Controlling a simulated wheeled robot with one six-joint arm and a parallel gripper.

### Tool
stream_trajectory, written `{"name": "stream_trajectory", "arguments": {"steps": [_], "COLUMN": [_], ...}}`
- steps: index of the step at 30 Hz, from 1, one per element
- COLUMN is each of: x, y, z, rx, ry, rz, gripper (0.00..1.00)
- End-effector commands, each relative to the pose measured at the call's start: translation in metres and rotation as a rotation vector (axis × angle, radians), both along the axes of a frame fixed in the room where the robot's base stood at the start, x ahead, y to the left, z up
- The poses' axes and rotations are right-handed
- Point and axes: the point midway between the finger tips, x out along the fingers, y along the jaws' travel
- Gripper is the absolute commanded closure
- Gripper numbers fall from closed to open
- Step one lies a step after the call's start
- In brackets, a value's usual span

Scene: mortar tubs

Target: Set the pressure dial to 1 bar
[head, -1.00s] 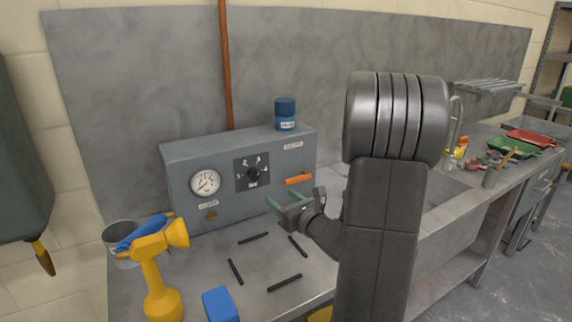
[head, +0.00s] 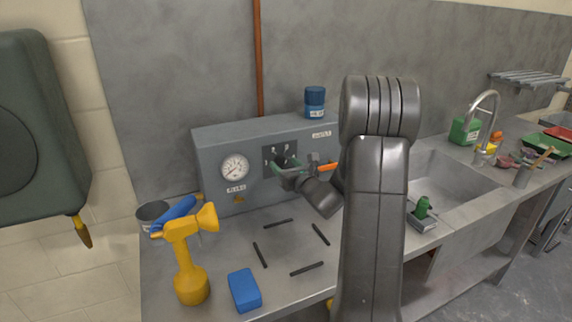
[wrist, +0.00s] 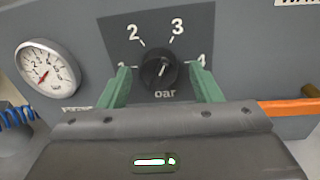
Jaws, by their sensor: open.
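The pressure dial is a round black knob (wrist: 160,72) on a dark square plate (wrist: 112,32) marked 2, 3 and 4, with a label below. A mark near the left finger is mostly hidden. The knob's pale pointer line looks near upright, leaning slightly right, between 2 and 3. My gripper (wrist: 161,80) is open, its green fingers on either side of the knob with a gap to each; whether they reach its depth I cannot tell. In the head view my gripper (head: 287,166) covers most of the knob. A round white gauge (head: 235,168) sits left of the plate.
The grey control box (head: 215,148) carries a blue jar (head: 315,102) on top and an orange handle (head: 328,167) right of the dial. A sink (head: 455,185) is at right.

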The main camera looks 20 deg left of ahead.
Motion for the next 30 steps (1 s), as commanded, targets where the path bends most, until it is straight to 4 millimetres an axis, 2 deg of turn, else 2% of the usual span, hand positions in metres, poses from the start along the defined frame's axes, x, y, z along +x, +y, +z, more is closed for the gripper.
{"name": "stream_trajectory", "arguments": {"steps": [8, 12, 15, 23, 30], "x": [0.0005, 0.0004, 0.0004, 0.0002, 0.0002], "y": [0.0009, 0.0008, 0.0007, 0.0007, 0.0008], "z": [-0.0001, 0.0000, 0.0001, -0.0016, -0.0044], "rx": [0.000, 0.000, 0.000, -0.015, -0.088], "ry": [0.000, 0.000, 0.000, -0.020, -0.111], "rz": [0.000, 0.000, 0.000, 0.001, 0.000], "gripper": [0.44, 0.71, 0.86, 0.86, 0.86]}}
